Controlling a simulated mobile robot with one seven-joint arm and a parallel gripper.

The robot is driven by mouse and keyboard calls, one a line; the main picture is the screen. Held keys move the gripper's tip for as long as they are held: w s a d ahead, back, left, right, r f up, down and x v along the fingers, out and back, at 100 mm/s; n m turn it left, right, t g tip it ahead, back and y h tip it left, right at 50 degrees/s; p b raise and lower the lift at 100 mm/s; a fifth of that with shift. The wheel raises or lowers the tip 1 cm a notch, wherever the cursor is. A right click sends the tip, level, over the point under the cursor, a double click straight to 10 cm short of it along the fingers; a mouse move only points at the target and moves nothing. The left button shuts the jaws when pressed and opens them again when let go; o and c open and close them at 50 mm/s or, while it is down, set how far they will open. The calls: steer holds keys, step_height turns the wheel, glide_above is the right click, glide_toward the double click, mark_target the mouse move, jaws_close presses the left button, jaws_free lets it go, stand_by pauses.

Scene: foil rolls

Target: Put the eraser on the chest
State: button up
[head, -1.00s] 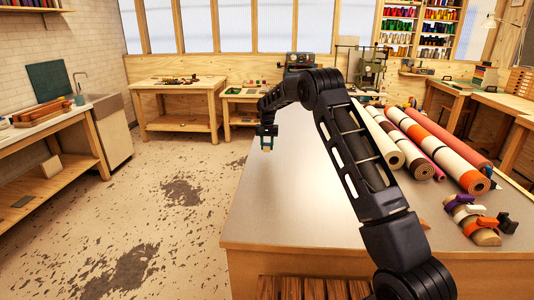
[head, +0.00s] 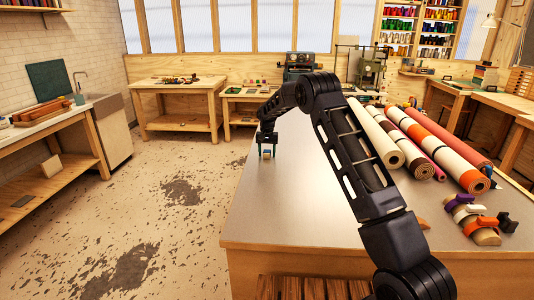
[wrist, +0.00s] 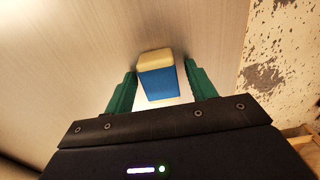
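The eraser (wrist: 157,82) is a small block with a blue sleeve and a cream end. In the wrist view it sits between the green fingers of my gripper (wrist: 160,85), with a narrow gap on each side. In the head view my gripper (head: 267,151) points down at the left edge of the large grey-topped wooden unit (head: 300,215). The eraser (head: 266,155) shows small between the fingertips, at the grey top. My gripper is open around it. No separate chest is clear; the grey-topped unit may be it.
Several rolls (head: 430,140) lie on the right of the grey top. The grey top around my gripper is clear. Open floor (head: 170,230) lies to the left, with a small wooden table (head: 180,85) behind.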

mark_target(267, 151)
steer(key=shift+r, duration=0.1)
step_height(267, 151, up, 11)
steer(key=s+d+r, duration=0.4)
steer(key=d+r, duration=0.3)
steer(key=s+d+r, duration=0.4)
steer(key=d+r, duration=0.3)
steer(key=s+d+r+t, duration=0.1)
steer(key=s+d+r, duration=0.3)
steer(key=s+d, duration=0.3)
steer(key=s+d+r+t, duration=0.1)
steer(key=s+d+r, duration=0.45)
steer(key=s, duration=0.35)
steer(key=s+d+f+t, duration=0.1)
steer(key=s+d, duration=0.3)
steer(key=s, duration=0.4)
steer(key=s+d, duration=0.4)
steer(key=s, duration=0.4)
steer(key=s+d+f, duration=0.2)
steer(key=s+f, duration=0.1)
steer(key=s, duration=0.5)
steer(key=s+d+f+t, duration=0.1)
steer(key=s+f, duration=0.3)
steer(key=s, duration=0.4)
steer(key=shift+d+f+t, duration=0.3)
steer(key=shift+d, duration=0.45)
